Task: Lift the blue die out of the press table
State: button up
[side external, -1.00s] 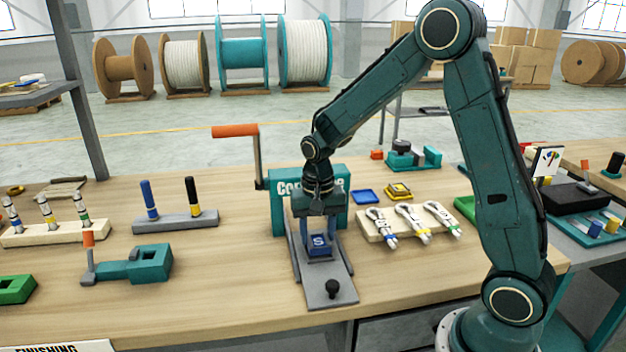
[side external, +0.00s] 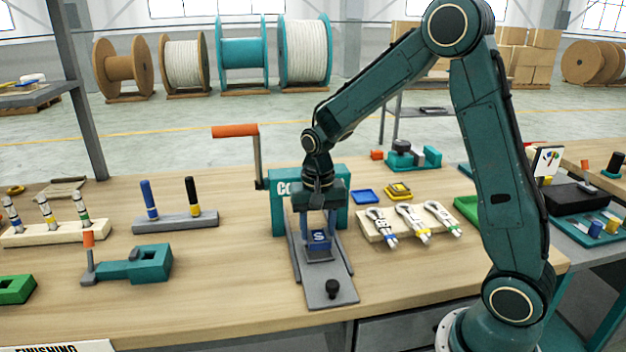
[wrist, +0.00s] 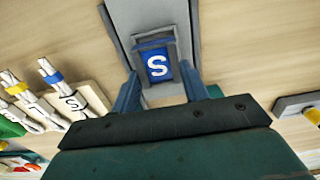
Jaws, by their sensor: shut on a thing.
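The blue die (side external: 319,238) has a white S on its face and is in the grey press table (side external: 329,288), in front of the teal press. It also shows in the wrist view (wrist: 157,63), framed by grey edges. My gripper (side external: 319,228) is above it, pointing down, with a finger at each side, and is shut on the die. In the wrist view my gripper (wrist: 160,80) has its two blue-grey fingers reaching to either side of the die. Whether the die's underside is clear of the table is hidden.
The teal press (side external: 277,212) with an orange-handled crank (side external: 236,131) stands directly behind. A rack of looped rope ends (side external: 375,232) is close on the right.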

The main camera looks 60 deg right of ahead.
jog(key=shift+r, duration=0.55)
dwell(0.6)
